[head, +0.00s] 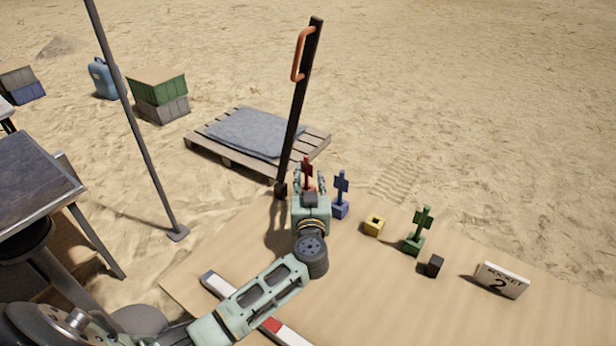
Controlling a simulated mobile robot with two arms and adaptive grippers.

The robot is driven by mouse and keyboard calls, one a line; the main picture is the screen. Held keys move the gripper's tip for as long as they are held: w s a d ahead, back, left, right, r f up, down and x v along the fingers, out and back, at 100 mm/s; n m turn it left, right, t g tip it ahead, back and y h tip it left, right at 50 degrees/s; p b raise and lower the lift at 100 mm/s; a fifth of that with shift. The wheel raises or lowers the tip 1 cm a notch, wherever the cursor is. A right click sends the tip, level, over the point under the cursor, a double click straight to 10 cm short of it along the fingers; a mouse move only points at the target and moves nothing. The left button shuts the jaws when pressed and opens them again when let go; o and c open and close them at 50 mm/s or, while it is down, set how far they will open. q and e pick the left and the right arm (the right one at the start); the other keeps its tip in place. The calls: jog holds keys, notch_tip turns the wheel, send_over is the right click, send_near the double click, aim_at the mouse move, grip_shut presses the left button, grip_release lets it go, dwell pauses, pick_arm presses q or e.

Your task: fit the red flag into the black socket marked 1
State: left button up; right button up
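The red flag (307,168) shows between and just beyond the fingers of my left gripper (309,184), at the table's far edge. The gripper hides its lower part, so I cannot tell whether the fingers are closed on it or whether it stands in a base. No socket marked 1 is visible. My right gripper is not in view.
On the table (390,310) stand a blue flag (341,185) in a blue base, an empty yellow base (373,225) and a green flag (422,220) in a green base. A red-and-white bar (285,333) lies in front. A black post (302,95) with an orange handle rises behind my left gripper.

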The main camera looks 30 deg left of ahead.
aim_at(307, 170)
pick_arm(q)
jog(key=x, duration=0.5)
jog(key=shift+a+f, duration=0.15)
jog(key=shift+a, duration=0.2)
jog(key=shift+s, duration=0.1)
jog(key=shift+c, duration=0.4)
grip_shut()
